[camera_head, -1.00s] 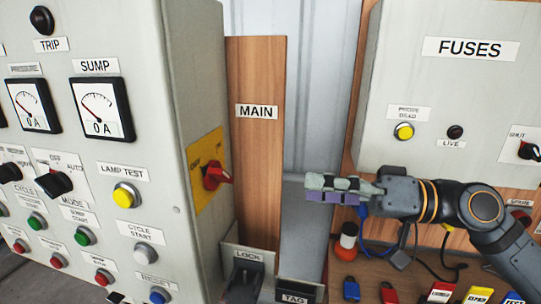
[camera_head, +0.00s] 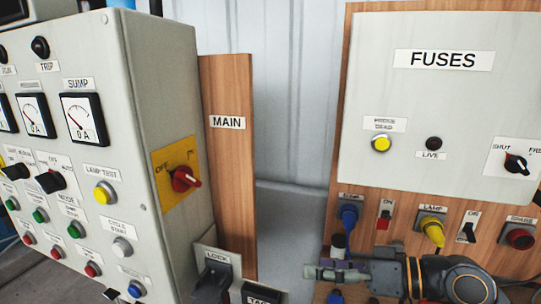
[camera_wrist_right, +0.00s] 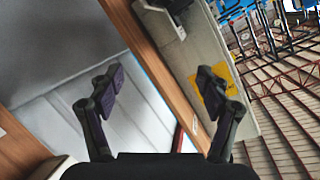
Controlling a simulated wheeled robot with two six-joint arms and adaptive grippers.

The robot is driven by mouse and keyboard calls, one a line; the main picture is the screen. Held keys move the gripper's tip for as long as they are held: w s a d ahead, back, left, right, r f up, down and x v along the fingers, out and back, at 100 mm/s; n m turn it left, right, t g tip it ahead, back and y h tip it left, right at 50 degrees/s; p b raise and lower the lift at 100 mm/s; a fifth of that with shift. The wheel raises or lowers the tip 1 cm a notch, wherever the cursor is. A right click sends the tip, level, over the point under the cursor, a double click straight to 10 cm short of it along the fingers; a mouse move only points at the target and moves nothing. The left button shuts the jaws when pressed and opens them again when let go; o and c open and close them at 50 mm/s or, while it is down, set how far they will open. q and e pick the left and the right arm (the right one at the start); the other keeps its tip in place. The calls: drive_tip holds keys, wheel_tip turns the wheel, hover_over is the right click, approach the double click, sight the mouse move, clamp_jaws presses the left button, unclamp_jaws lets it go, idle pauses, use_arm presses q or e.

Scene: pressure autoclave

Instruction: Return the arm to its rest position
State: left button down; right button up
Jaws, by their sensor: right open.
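My right gripper (camera_head: 338,272) is at the lower right in the head view, below the lamp and pump sockets, with its arm coming in from the right. In the right wrist view its two dark fingers (camera_wrist_right: 162,85) stand apart with nothing between them. My left gripper is in neither view. The red main switch (camera_head: 184,179) sits on a yellow plate on the side of the grey control cabinet (camera_head: 160,90), left of the gripper and apart from it. The yellow plate also shows in the right wrist view (camera_wrist_right: 211,95).
The fuse box (camera_head: 440,110) is on the wooden board at right. Below it are a blue plug (camera_head: 348,215), a yellow plug (camera_head: 433,232) and a red spare socket (camera_head: 519,238). The lock station (camera_head: 216,275) stands low, left of the gripper. The wooden MAIN panel (camera_head: 229,190) stands beside the cabinet.

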drive_tip(key=s+d+f+m+h, duration=0.15)
drive_tip(key=f+h, duration=0.25)
drive_tip(key=f, duration=0.6)
drive_tip(key=s+d+f+m+h, duration=0.1)
drive_tip(key=d+f+h, duration=0.2)
drive_tip(key=f, duration=0.6)
drive_tip(key=s+d+f+m+g+h, duration=0.3)
drive_tip(key=s+d+f+h, duration=0.4)
drive_tip(key=s+d+f, duration=0.4)
wheel_tip(320, 180, down, 26)
drive_tip(key=s+d, duration=0.1)
drive_tip(key=s, duration=0.1)
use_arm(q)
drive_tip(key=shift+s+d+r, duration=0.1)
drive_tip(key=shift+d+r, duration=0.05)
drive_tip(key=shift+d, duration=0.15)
use_arm(e)
drive_tip(key=s+d+f+g, duration=0.1)
drive_tip(key=s+f+g, duration=0.1)
drive_tip(key=s+f, duration=1.4)
drive_tip(key=s, duration=0.3)
drive_tip(key=shift+d+f, duration=0.2)
drive_tip(key=shift+f, duration=0.15)
